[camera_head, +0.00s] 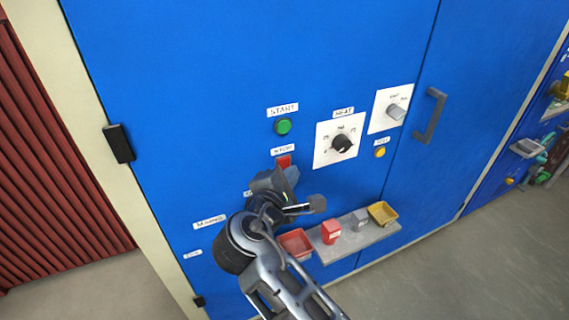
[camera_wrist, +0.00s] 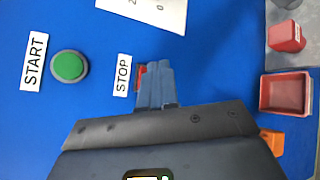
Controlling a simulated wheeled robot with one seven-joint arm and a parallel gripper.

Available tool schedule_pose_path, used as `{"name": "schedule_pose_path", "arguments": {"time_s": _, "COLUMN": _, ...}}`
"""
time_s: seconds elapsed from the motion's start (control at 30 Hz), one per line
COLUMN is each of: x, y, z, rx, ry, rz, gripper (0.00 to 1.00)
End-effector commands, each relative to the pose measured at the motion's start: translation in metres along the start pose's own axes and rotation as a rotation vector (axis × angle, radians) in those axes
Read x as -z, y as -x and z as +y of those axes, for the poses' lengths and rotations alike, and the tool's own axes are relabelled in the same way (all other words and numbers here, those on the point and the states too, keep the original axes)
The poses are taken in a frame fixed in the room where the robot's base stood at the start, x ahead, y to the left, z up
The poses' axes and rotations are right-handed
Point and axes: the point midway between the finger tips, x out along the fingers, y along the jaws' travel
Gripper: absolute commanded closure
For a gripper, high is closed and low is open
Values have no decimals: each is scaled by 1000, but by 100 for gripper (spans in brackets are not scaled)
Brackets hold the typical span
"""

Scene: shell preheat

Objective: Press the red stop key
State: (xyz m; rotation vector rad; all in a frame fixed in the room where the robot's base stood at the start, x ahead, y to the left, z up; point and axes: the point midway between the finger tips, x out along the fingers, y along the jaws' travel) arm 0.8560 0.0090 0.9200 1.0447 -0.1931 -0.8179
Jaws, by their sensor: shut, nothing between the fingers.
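The red stop key (camera_head: 284,161) is on the blue cabinet front, just below its STOP label (camera_head: 283,150). In the wrist view a strip of the red key (camera_wrist: 140,77) shows beside the STOP label (camera_wrist: 123,75), and the rest is hidden behind the fingers. My gripper (camera_head: 290,174) is shut and empty, with its fingertips at the key. In the wrist view the shut fingers (camera_wrist: 155,80) overlap the key. I cannot tell whether they touch it.
A green START button (camera_head: 284,127) is above the key. A dial (camera_head: 342,144) and a grey switch (camera_head: 396,112) are to the right, with a yellow button (camera_head: 380,152).

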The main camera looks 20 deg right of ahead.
Motion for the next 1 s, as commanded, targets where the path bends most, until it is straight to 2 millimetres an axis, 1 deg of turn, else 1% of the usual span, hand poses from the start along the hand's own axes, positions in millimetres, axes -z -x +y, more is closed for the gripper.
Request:
{"name": "schedule_pose_path", "arguments": {"time_s": 0.4, "x": 4, "y": -6, "z": 5, "rx": 1, "ry": 1, "rz": 0, "gripper": 100}}
{"name": "schedule_pose_path", "arguments": {"time_s": 1.0, "x": 5, "y": -8, "z": 6, "rx": 0, "ry": 0, "rz": 0, "gripper": 100}}
